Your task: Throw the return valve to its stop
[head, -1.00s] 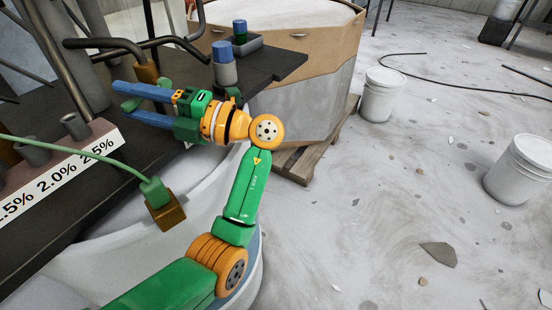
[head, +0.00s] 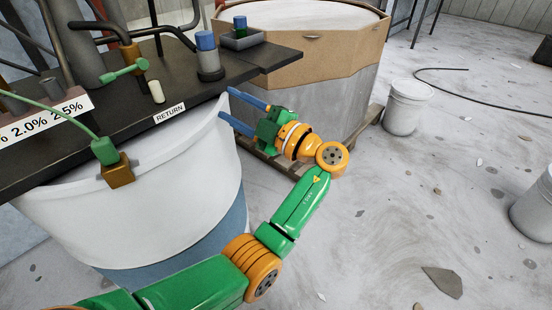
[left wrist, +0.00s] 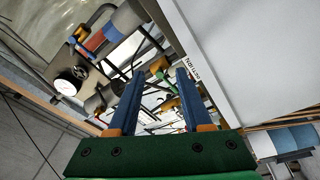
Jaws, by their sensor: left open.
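The return valve has a green lever handle (head: 125,70) on a brass body (head: 131,52), at the back of the dark bench in the head view. The lever points toward the front left, its round end toward the right. My right gripper is out of view.
A white tub (head: 140,205) stands below. A green hose fitting (head: 104,150) sits on a brass block at its rim. Buckets (head: 407,105) stand on the floor at right.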

